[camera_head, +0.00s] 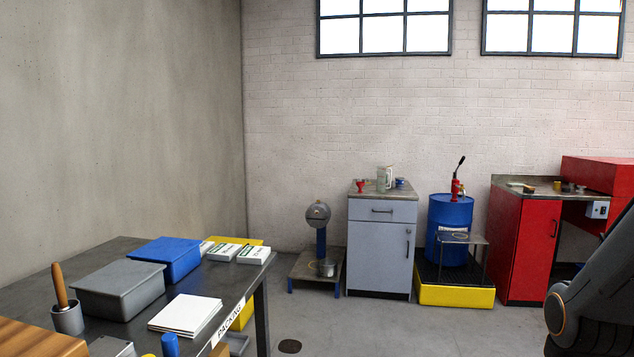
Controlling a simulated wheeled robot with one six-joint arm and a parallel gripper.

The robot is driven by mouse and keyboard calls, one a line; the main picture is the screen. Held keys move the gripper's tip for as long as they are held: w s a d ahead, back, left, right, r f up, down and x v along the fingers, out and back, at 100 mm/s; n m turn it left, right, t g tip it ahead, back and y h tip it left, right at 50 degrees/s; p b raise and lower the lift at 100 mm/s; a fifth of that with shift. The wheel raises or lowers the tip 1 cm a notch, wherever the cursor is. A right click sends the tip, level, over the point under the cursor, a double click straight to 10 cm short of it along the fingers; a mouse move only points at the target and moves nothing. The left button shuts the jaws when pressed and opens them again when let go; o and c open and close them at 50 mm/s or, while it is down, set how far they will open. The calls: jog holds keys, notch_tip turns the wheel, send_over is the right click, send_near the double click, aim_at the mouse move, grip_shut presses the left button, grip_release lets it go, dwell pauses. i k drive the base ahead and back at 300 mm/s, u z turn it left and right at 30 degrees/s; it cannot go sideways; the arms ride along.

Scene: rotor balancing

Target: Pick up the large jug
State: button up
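A pale, greyish-green jug (384,178) stands upright on top of the grey cabinet (380,246) against the back wall. It looks small and far off, and its handle is hard to make out. A red funnel-like item (361,186) is to its left and a small blue item (400,183) to its right. Part of my dark arm shows at the lower right edge. My gripper is out of view.
A dark table (255,290) with grey and blue bins, white boxes and papers fills the lower left. A blue drum (449,220) with a pump stands on a yellow tray (455,294) right of the cabinet. A red workbench (520,245) is farther right. Floor is clear before the cabinet.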

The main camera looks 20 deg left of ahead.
aim_at(382, 184)
jog(key=u, duration=0.35)
jog(key=i, duration=4.9)
jog(key=z, duration=0.1)
